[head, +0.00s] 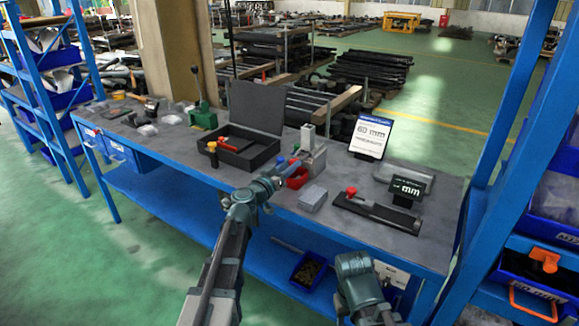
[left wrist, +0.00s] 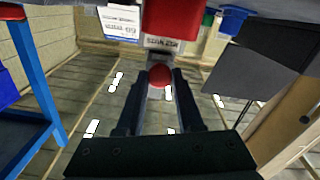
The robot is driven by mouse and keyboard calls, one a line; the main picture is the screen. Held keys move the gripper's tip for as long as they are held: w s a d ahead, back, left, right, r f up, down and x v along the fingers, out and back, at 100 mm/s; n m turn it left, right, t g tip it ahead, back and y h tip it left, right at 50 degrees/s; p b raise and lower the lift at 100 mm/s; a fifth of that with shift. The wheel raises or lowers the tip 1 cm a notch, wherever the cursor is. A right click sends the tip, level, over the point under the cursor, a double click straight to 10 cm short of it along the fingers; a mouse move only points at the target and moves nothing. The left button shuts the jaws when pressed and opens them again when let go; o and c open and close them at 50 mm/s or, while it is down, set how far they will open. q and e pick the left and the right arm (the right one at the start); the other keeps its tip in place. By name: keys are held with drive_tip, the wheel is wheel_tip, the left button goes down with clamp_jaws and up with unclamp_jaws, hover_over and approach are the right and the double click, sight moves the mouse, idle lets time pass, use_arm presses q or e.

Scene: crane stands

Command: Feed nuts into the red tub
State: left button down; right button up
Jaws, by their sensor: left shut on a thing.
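The red tub (head: 298,180) stands on the grey bench, just right of my left gripper (head: 278,175). A large red surface, apparently the tub, fills the top middle of the left wrist view (left wrist: 172,18), beyond the fingertips. In that view my left gripper (left wrist: 160,78) is shut on a small red rounded piece (left wrist: 160,75); I cannot tell whether it is a nut. The piece is too small to make out in the head view. My right arm shows at the bottom of the head view, but its gripper is not in view.
A black open case (head: 250,148) lies behind the left gripper. A clear box (head: 313,198) sits in front of the tub. A red-knobbed tool on a dark board (head: 375,212) and a 60 mm sign (head: 371,136) stand to the right. Blue rack posts flank the bench.

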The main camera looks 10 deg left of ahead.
sight(297, 158)
use_arm(q)
drive_tip(key=x, duration=0.4)
drive_tip(key=shift+w+d, duration=0.1)
drive_tip(key=shift+w, duration=0.25)
drive_tip(key=shift+s, duration=0.1)
drive_tip(key=c, duration=0.5)
unclamp_jaws()
drive_tip(key=shift+c, duration=0.2)
drive_tip(key=v, duration=1.3)
drive_tip(key=shift+s, duration=0.35)
